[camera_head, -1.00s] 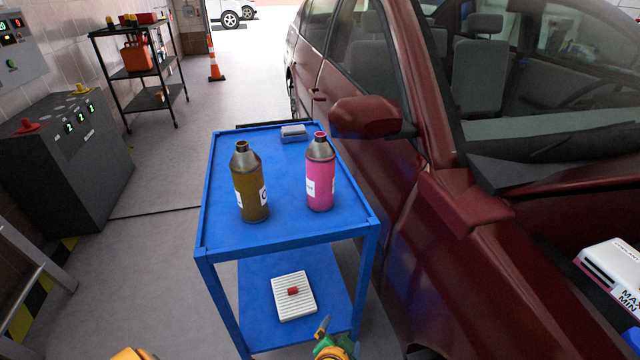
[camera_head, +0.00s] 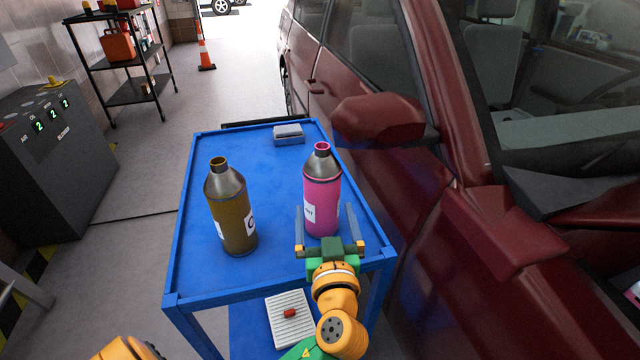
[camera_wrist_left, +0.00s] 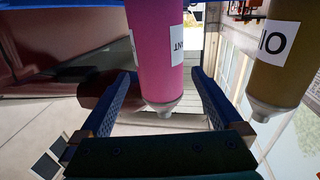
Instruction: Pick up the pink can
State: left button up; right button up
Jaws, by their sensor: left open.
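The pink can (camera_head: 321,195), a bottle shape with a grey shoulder and a narrow pink-rimmed neck, stands upright on the blue cart's top (camera_head: 275,270). My left gripper (camera_head: 325,208) is open at the can's near side, with one finger on each side of its lower body. In the left wrist view, the pink can (camera_wrist_left: 157,45) appears upside down between the two spread fingers (camera_wrist_left: 161,75), with gaps showing near its neck. I cannot tell whether either finger touches it. My right gripper is not in view.
A brown bottle (camera_head: 231,210) stands on the cart left of the pink can, also in the left wrist view (camera_wrist_left: 280,55). A small grey box (camera_head: 288,134) lies at the cart's far end. A dark red car (camera_head: 400,190) stands close along the cart's right side.

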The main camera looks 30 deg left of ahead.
aim_at(324, 204)
pick_arm(q)
jog(key=shift+w+a+r+p, duration=0.55)
jog(key=shift+w+a+p, duration=0.15)
jog(key=shift+w, duration=0.15)
jog(key=x, duration=0.2)
jog(key=shift+w+a+f, duration=0.25)
jog(key=shift+w+f, duration=0.1)
jog(key=shift+w+a+f, duration=0.15)
jog(key=shift+w, duration=0.05)
jog(key=shift+s, duration=0.1)
jog(key=c, duration=1.6)
